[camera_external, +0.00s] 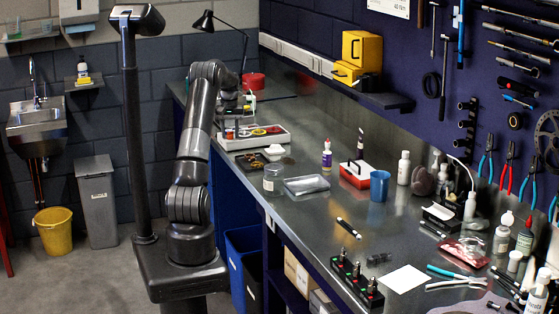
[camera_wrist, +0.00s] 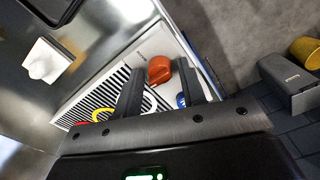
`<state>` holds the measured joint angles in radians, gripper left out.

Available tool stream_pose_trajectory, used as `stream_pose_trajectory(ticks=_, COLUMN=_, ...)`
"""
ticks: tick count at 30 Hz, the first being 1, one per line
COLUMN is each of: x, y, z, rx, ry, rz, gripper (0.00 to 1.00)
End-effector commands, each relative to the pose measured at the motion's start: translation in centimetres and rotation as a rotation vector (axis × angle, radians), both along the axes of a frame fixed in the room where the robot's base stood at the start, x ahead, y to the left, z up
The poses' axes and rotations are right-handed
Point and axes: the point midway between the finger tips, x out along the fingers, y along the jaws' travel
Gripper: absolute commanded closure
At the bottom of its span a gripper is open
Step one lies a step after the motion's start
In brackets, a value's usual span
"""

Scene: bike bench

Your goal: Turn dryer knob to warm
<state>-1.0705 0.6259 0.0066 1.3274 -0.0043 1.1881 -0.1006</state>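No part is clearly marked as the dryer or its knob. In the wrist view a white plate with a round raised piece (camera_wrist: 42,62) lies on the metal bench at the left; I cannot tell if it is the dryer knob. A white tray with a dark slatted floor (camera_wrist: 108,68) lies below my gripper and also shows in the external view (camera_external: 274,140). My gripper (camera_wrist: 158,69) is open, its two dark fingers apart over the tray. A rounded orange-red thing (camera_wrist: 159,68) shows between the fingertips; I see no contact. In the external view my arm partly hides the gripper.
The tray also holds a yellow ring-like thing (camera_wrist: 150,102). A yellow case (camera_external: 361,51) sits on the wall shelf. A grey bin (camera_wrist: 289,82) stands beyond the bench edge.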

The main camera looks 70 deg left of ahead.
Motion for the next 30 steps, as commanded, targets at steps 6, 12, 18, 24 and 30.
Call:
stream_pose_trajectory(ticks=6, x=0.01, y=0.00, z=0.03, rx=0.000, ry=0.000, rz=0.000, gripper=0.81)
stream_pose_trajectory(ticks=12, x=0.01, y=0.00, z=0.04, rx=0.000, ry=0.000, rz=0.000, gripper=0.97)
stream_pose_trajectory(ticks=18, x=0.02, y=-0.01, z=0.05, rx=0.000, ry=0.000, rz=-0.012, gripper=0.97)
stream_pose_trajectory(ticks=24, x=0.03, y=-0.01, z=0.06, rx=0.000, ry=0.000, rz=-0.078, gripper=0.97)
stream_pose_trajectory(ticks=30, x=0.02, y=-0.01, z=0.06, rx=0.000, ry=0.000, rz=-0.218, gripper=0.97)
